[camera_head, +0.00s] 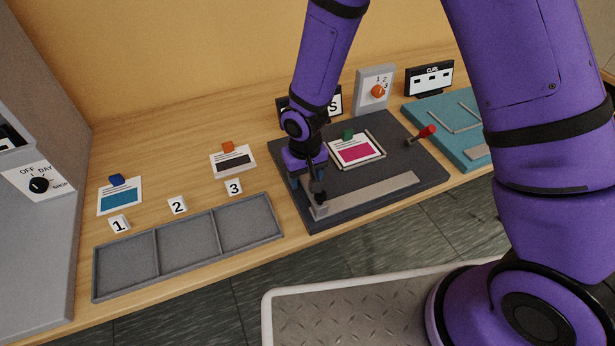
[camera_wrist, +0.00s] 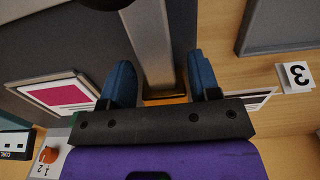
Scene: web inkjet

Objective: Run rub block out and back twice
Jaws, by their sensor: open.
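A small block with a grey base and dark top, which looks like the rub block (camera_head: 320,210), stands at the left end of a pale strip (camera_head: 375,193) on the dark bed. My gripper (camera_head: 306,186) is low over the bed's left side, close behind the block. In the wrist view its two blue fingers (camera_wrist: 160,84) are apart, with a grey bar reaching down between them. I cannot tell whether the fingers touch anything. A magenta card (camera_head: 356,149) lies on the bed behind the strip.
A red-knobbed lever (camera_head: 427,131) stands at the bed's right. A three-part grey tray (camera_head: 158,250), number blocks and two clipped cards are left. A dial panel (camera_head: 375,91), a CURL sign (camera_head: 429,79) and a teal board (camera_head: 450,117) are right.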

